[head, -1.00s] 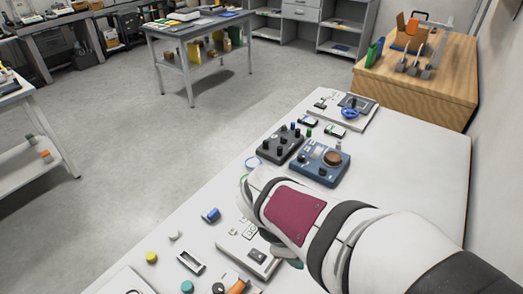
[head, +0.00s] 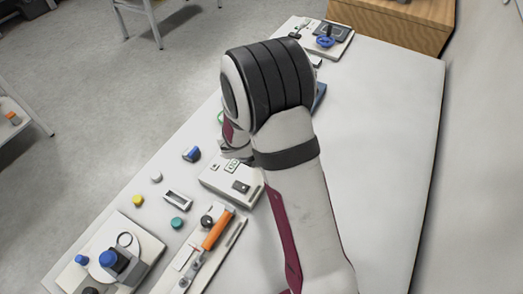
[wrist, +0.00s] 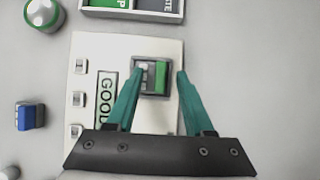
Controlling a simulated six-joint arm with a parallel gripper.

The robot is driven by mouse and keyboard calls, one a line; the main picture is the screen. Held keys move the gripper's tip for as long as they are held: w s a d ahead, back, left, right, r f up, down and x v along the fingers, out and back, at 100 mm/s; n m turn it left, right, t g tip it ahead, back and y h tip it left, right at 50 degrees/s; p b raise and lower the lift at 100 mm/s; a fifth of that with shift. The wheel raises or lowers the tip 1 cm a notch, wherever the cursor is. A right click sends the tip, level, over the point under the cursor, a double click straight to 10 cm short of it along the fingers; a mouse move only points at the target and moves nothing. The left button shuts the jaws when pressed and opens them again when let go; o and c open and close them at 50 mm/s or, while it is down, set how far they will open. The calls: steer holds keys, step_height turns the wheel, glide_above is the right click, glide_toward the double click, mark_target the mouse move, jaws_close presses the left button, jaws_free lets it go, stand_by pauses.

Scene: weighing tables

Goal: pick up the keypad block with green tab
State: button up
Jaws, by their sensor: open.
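The keypad block with green tab (wrist: 147,77) sits in a dark grey square frame on a white panel (wrist: 85,43) in the wrist view. Its green strip is on its right side and its left part is pale and grey. My gripper (wrist: 156,76) is open, with one teal finger at the left of the block and one at the right. A gap shows at the right finger; I cannot tell whether the left one touches. In the head view, my arm hides the gripper, and the white panel (head: 216,182) shows in part beside it.
A blue and dark block (wrist: 30,116) and a green-and-white round piece (wrist: 43,14) lie left of the panel. A labelled tray (wrist: 130,14) is beyond it. In the head view, an orange-handled device (head: 217,231) stands nearer. The table's right side (head: 380,130) is clear.

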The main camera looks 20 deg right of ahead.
steer(key=shift+d+f, duration=0.1)
steer(key=shift+f, duration=0.1)
jaws_close()
steer(key=shift+r, duration=0.2)
